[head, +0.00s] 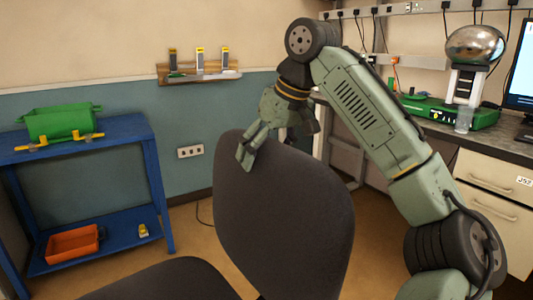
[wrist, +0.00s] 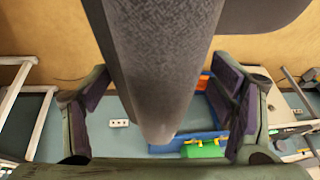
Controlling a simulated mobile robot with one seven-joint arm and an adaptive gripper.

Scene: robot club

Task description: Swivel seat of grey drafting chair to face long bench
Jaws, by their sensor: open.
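The grey drafting chair shows its dark upright backrest (head: 285,215) in the middle of the head view. Part of its seat (head: 165,283) shows at the bottom left, left of the backrest. My gripper (head: 260,146) is at the backrest's top edge, with one finger on the near left side. The other finger is mostly hidden. In the wrist view, the backrest (wrist: 160,75) runs between my two spread fingers, with gaps on both sides. The long bench (head: 445,133) stands at the right, behind my arm. The chair's base is out of view.
A blue shelf table (head: 80,140) stands at the left with a green container (head: 62,122) on top and an orange bin (head: 74,244) below. A tool rack (head: 198,75) hangs on the wall. A metal-domed device (head: 474,48) stands on the bench. Some floor is free behind the chair.

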